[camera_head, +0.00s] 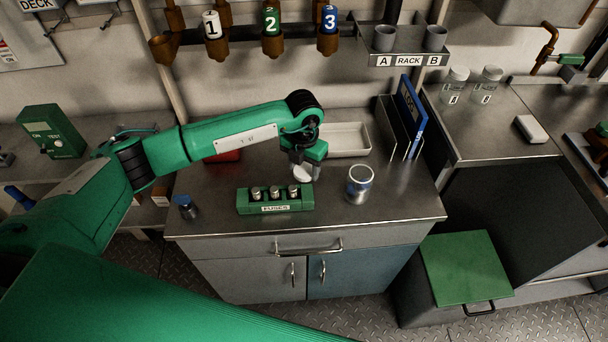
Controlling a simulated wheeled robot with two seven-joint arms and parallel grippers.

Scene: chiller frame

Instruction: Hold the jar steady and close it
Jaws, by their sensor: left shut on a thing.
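The jar (359,186) stands upright on the steel counter. It looks clear or silvery with a bluish lower part, and its round top looks open. My left gripper (303,168) is to the left of the jar, above the counter behind the fuse block. It is shut on a small pale round disc that looks like a lid (302,175). The lid is apart from the jar, and the fingers are partly hidden by the wrist. My right gripper is not in view.
A green fuse block (273,208) with metal fuses stands in front of the left gripper. A white tray (346,139) lies behind, and a rack with a blue binder (411,113) is at right. Counter right of the jar is clear.

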